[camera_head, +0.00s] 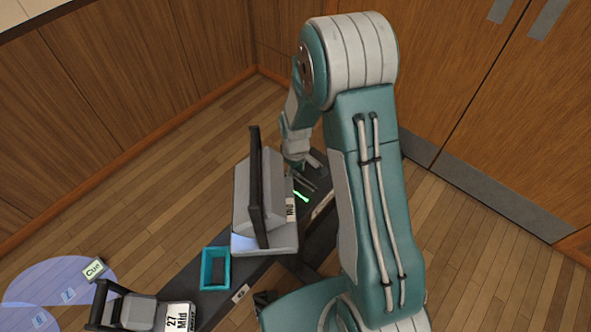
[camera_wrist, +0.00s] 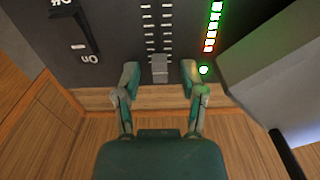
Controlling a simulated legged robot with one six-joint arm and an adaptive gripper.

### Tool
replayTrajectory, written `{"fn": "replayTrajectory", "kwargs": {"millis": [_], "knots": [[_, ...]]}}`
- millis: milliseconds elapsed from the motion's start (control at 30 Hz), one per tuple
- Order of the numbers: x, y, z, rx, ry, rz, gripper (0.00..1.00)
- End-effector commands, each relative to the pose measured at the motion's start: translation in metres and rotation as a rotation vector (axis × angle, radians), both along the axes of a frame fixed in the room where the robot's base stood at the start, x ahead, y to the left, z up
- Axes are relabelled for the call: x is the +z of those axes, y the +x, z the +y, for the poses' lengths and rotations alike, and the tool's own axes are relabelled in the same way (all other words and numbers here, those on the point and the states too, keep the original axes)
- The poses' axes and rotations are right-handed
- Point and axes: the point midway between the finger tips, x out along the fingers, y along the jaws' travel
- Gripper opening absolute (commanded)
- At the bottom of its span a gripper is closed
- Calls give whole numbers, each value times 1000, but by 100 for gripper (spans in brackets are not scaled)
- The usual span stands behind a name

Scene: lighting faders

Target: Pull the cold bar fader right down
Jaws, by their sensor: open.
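A fader with a small grey cap (camera_wrist: 160,67) sits on a dark panel (camera_wrist: 110,18) in the wrist view. White scale marks run up both sides of its slot, and the cap is at the end of the scale nearest my gripper. I cannot read a label that names it the cold bar fader. My gripper (camera_wrist: 160,75) is open, with one fingertip on each side of the cap. I cannot tell whether either fingertip touches it. In the head view my gripper (camera_head: 299,164) is low over the far end of the dark desk, and the cap cannot be made out.
A green and red light meter (camera_wrist: 213,28) is right of the fader; a black on/off switch (camera_wrist: 75,27) is left. A large grey block (camera_wrist: 270,75) stands close on the right. In the head view, a teal tray (camera_head: 206,270) and a "27 Mid" block (camera_head: 180,317) are nearer.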

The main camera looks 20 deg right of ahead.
Motion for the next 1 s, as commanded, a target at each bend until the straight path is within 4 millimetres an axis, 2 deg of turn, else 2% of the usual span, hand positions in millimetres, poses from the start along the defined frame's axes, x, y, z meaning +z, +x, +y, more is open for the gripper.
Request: {"fn": "replayTrajectory", "kwargs": {"millis": [33, 133, 433, 800, 1000], "knots": [[0, 0, 0, 0, 0, 0, 44], [0, 0, 0, 0, 0, 0, 0], [0, -3, -3, -1, 0, 1, 0], [0, -56, -38, -3, 1, 3, 0], [0, -63, -42, -1, 0, 4, 0]]}}
